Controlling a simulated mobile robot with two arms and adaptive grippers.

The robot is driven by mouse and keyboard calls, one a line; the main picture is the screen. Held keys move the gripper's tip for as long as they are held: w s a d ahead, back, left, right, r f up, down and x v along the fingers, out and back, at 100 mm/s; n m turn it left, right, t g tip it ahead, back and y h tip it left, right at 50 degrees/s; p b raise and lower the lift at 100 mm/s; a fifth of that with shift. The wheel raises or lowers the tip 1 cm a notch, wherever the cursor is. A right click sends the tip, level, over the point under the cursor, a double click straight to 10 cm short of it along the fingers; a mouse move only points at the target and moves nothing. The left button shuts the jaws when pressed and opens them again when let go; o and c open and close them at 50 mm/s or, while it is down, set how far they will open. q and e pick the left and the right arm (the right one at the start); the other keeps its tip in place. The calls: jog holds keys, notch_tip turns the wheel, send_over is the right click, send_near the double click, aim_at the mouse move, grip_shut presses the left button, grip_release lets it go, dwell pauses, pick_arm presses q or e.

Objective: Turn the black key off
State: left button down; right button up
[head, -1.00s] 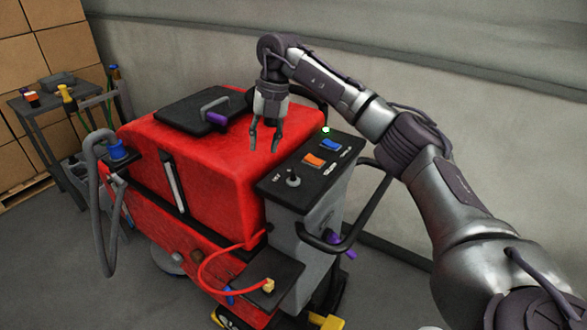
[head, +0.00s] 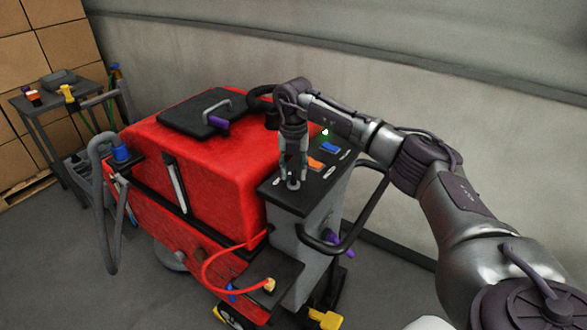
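The key (head: 293,184) sits on the front left of the black control panel (head: 316,188) on the red scrubber (head: 220,160). It looks dark grey on a round base, and its turn position is too small to tell. My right gripper (head: 291,178) points down over the key, with its fingers on either side of it. The fingers look apart; whether they touch the key I cannot tell. A green light (head: 325,132) glows at the panel's back edge. My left gripper is not in view.
An orange switch (head: 316,163) and a blue switch (head: 329,147) sit on the panel behind the key. A black handle bar (head: 372,205) curves off the panel's right side. A side table (head: 60,97) stands at the far left. A wall runs behind the scrubber.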

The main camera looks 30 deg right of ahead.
jog(key=shift+f, duration=0.55)
grip_shut()
